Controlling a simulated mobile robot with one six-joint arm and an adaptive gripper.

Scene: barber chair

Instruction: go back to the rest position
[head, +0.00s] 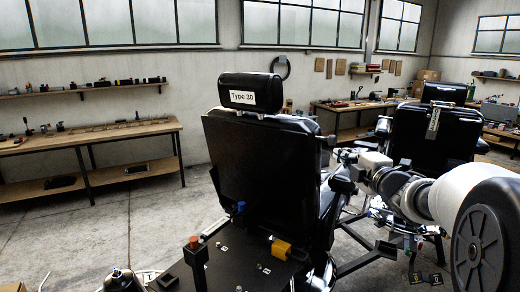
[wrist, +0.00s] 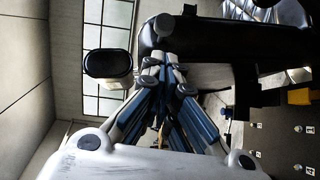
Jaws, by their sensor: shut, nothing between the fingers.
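My gripper (wrist: 165,62) is shut and empty in the wrist view, its blue-and-grey fingers meeting near the picture's middle. In the head view my arm reaches in from the right edge, and my gripper (head: 343,160) shows small and dark beside the right side of the near barber chair (head: 258,165). I cannot tell whether it touches the chair. The chair is black, with its back to me and a "Type 30" label on its headrest (head: 238,82). The headrest also shows in the wrist view (wrist: 108,64), left of the fingers.
A black platform (head: 225,268) in front carries a yellow block (head: 281,249) and an orange-topped post (head: 195,262). A second black chair (head: 437,130) stands behind my arm. A workbench (head: 85,140) lines the left wall. The floor at left is clear.

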